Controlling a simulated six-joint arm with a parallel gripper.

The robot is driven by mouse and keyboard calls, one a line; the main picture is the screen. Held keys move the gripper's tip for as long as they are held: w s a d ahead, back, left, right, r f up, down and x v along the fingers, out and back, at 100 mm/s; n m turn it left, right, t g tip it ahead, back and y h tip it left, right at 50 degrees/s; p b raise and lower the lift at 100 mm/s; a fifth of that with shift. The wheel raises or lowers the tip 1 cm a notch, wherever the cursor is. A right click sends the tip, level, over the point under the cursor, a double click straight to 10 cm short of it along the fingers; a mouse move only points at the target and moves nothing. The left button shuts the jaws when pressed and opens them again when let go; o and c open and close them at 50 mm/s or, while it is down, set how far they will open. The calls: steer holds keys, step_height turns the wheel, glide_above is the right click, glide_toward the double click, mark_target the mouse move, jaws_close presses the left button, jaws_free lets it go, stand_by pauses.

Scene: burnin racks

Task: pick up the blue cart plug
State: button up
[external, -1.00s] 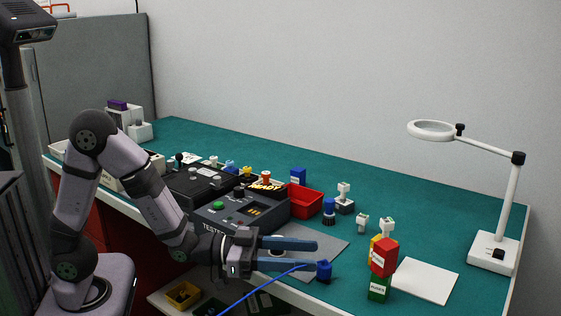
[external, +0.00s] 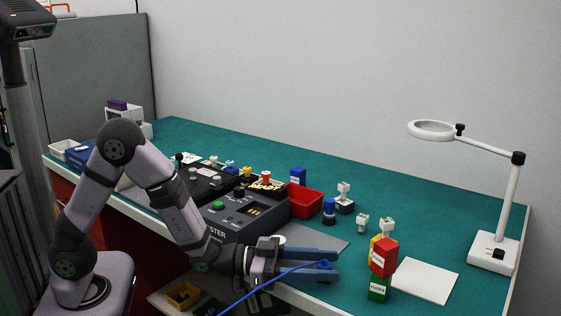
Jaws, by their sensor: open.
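The blue cart plug (external: 324,265) is at the front edge of the green bench, near the grey mat, and its blue cable (external: 250,289) runs down to the lower left. My gripper (external: 331,266) is low and reaches right, with its blue fingers open. One finger shows on the far side of the plug and one on the near side.
Stacked red (external: 384,257), green (external: 379,288) and yellow blocks stand just right of my fingertips. The tester box (external: 245,212) and a red bin (external: 303,203) stand behind my wrist. A magnifier lamp (external: 494,250) stands at the far right.

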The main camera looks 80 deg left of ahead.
steer(key=shift+w, duration=0.2)
jaws_close()
steer(key=shift+r, duration=0.1)
